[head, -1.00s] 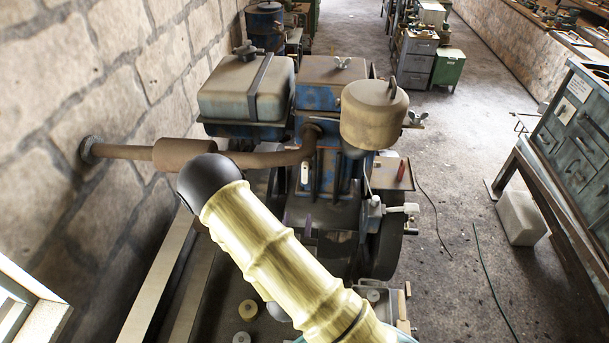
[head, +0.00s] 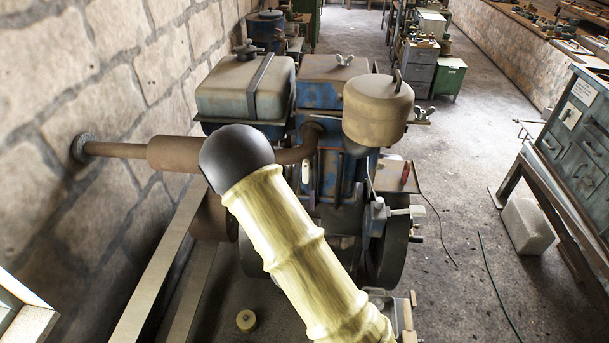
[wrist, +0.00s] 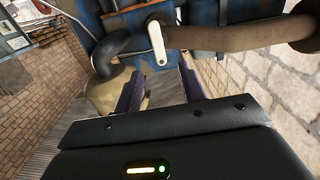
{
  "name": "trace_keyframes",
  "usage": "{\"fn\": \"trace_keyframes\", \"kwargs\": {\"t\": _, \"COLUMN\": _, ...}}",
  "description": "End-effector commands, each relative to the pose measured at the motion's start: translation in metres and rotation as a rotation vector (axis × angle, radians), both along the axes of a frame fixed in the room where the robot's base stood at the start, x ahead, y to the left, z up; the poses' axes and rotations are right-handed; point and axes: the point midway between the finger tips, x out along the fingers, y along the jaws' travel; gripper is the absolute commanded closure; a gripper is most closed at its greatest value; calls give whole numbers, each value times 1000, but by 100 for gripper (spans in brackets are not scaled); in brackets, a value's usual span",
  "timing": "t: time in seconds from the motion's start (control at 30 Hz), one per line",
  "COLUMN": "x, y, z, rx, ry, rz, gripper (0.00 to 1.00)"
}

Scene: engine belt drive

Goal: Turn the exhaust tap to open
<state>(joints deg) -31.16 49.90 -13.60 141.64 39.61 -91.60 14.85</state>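The exhaust tap shows as a small white lever (head: 305,173) on the front of the blue engine (head: 318,95), just below the rusty exhaust pipe (head: 296,155). In the wrist view the white lever (wrist: 157,43) hangs near upright beside the pipe (wrist: 235,37). My gripper (wrist: 160,80) is open, its two dark fingers apart. The lever lies just beyond the fingertips, roughly in line with the gap between them. I see no contact. In the head view my pale yellow arm hides most of the gripper.
A rusty silencer (head: 173,154) leads to the stone wall at left. A tan canister (head: 377,108) and a grey tank (head: 243,88) flank the engine top. A flywheel (head: 388,250) stands at lower right. The floor to the right is mostly clear.

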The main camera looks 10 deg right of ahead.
Motion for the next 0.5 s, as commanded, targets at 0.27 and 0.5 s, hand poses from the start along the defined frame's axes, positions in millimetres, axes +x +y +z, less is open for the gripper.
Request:
{"fn": "trace_keyframes", "kwargs": {"t": 0.27, "x": 42, "y": -14, "z": 5, "rx": -3, "ry": -1, "rz": 1, "gripper": 60}}
{"fn": "trace_keyframes", "kwargs": {"t": 0.5, "x": 78, "y": -22, "z": 4, "rx": 0, "ry": -1, "rz": 6, "gripper": 60}}
